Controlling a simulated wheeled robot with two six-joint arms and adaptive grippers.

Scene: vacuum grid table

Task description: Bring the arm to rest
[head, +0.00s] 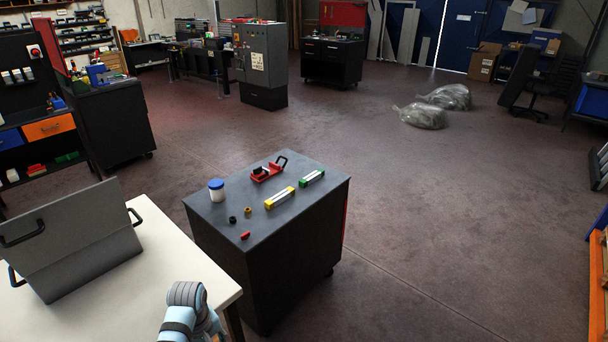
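Part of one of my arms, a light blue and grey jointed link (190,312), shows at the bottom of the head view, left of centre. It is over the front right corner of a white table (160,262). I cannot tell for sure which arm it belongs to. Neither gripper shows in the view, so their state and anything in them are hidden.
A grey panel with black handles (75,255) stands on the white table. A dark cabinet (275,215) beside it carries a white jar with a blue lid (216,190), a red tool (268,172), yellow and green bars, and small parts. The floor (450,220) to the right is clear.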

